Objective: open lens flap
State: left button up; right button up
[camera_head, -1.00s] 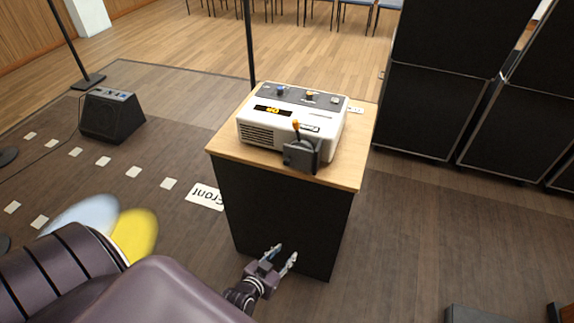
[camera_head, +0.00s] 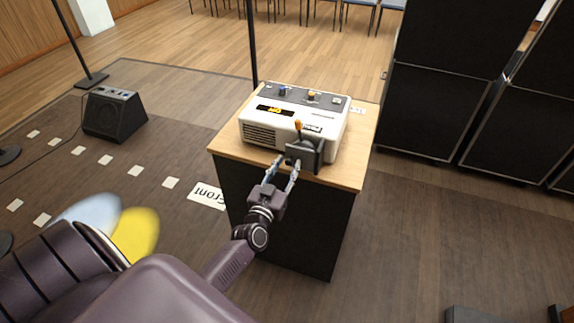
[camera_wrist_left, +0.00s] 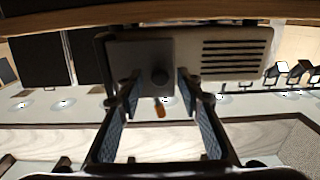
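A white projector-like box (camera_head: 292,120) stands on a wooden-topped cabinet. A dark grey square lens flap (camera_head: 305,153) is on its front right, with an orange-tipped lever (camera_head: 298,125) above it. In the left wrist view the flap (camera_wrist_left: 140,55) shows a round dark knob (camera_wrist_left: 160,77), and the orange tip (camera_wrist_left: 160,107) is beyond it. My left gripper (camera_head: 281,169) is open, its fingertips just in front of and beside the flap. In the wrist view the two fingers (camera_wrist_left: 157,88) flank the knob with nothing clearly gripped; contact cannot be told. My right gripper is not in view.
The cabinet top (camera_head: 232,143) has a bare strip left of the box. A thin dark pole (camera_head: 250,40) stands behind it. Large black cases (camera_head: 425,110) stand to the right, a floor speaker (camera_head: 114,112) to the left.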

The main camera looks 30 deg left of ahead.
pick_arm(q)
jog(key=shift+w, duration=0.2)
jog(key=shift+c, duration=0.4)
grip_shut()
